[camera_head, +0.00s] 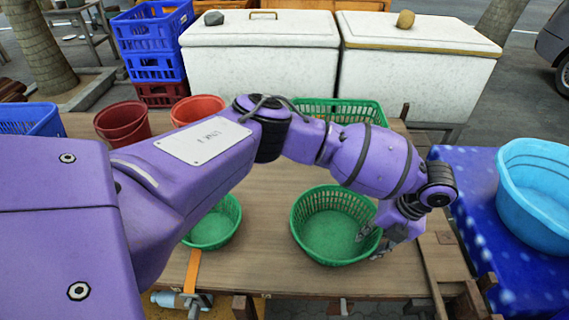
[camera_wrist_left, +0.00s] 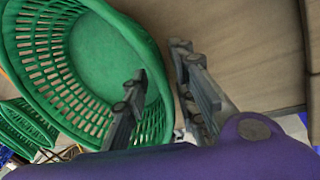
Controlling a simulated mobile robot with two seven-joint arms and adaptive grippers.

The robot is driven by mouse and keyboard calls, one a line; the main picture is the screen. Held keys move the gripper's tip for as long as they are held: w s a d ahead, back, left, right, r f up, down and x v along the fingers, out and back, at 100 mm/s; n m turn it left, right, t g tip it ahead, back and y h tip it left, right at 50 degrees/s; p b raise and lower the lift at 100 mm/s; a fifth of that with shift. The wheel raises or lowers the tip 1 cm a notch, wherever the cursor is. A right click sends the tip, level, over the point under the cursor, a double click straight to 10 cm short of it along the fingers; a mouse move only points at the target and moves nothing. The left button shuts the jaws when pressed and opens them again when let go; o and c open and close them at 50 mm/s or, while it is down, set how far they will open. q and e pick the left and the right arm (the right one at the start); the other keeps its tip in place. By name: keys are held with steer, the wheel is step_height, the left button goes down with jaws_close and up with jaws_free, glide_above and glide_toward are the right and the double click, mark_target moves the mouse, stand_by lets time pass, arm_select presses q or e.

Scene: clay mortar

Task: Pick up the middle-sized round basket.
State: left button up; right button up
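A round green basket (camera_head: 325,228) with slotted walls stands upright on the wooden table; it also shows in the left wrist view (camera_wrist_left: 105,55). A smaller round green basket (camera_head: 212,228) stands to its left, partly behind my left arm. My left gripper (camera_head: 372,246) is at the right rim of the larger round basket. In the left wrist view my left gripper (camera_wrist_left: 160,62) has its fingers apart, one inside the basket and the other outside, with the wall between them. I see no clear grip on the wall. My right gripper is not in view.
A green rectangular basket (camera_head: 345,108) stands behind my arm. Red buckets (camera_head: 122,124) are at the back left. An orange strap and clamp (camera_head: 191,272) sit at the front edge. A blue basin (camera_head: 537,195) stands on a blue cloth-covered table at right.

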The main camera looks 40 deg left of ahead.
arm_select(q)
steer(key=shift+f, duration=0.1)
steer(key=c, duration=0.5)
jaws_close()
